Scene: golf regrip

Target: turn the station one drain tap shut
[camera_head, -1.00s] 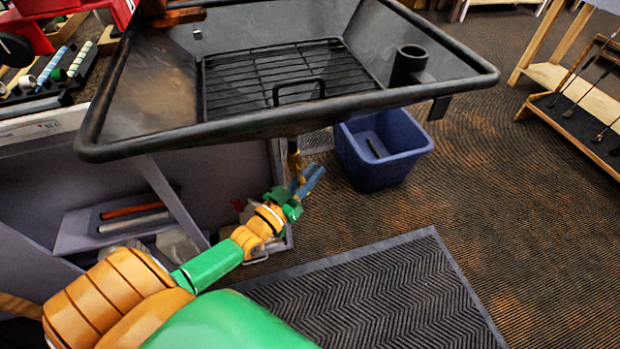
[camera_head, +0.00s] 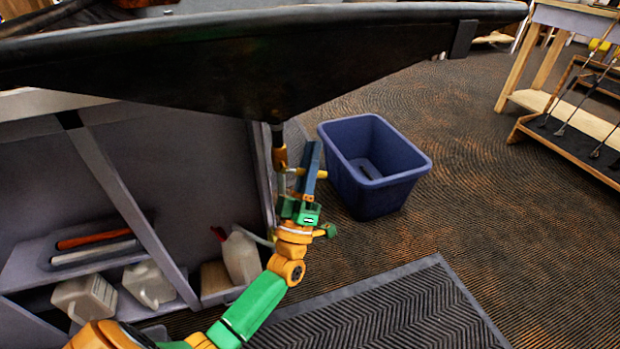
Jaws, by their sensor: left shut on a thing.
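The station one drain tap (camera_head: 280,158) is a brass-coloured fitting on a dark pipe under the low point of the black basin (camera_head: 250,60). A short yellow lever appears to run sideways from it, with its end (camera_head: 321,174) showing to the right of my finger. My left gripper (camera_head: 308,168), with dark blue fingers, reaches up from below and is shut on the tap's lever. The fingers cover the middle of the lever, so its exact angle is hard to tell. My right gripper is not in view.
A blue bin (camera_head: 392,190) stands on the floor right of the tap, close to my gripper. White jugs (camera_head: 86,298) sit on shelves at left. A ribbed mat (camera_head: 390,315) lies in front. A wooden rack (camera_head: 575,125) stands at far right, with open floor between.

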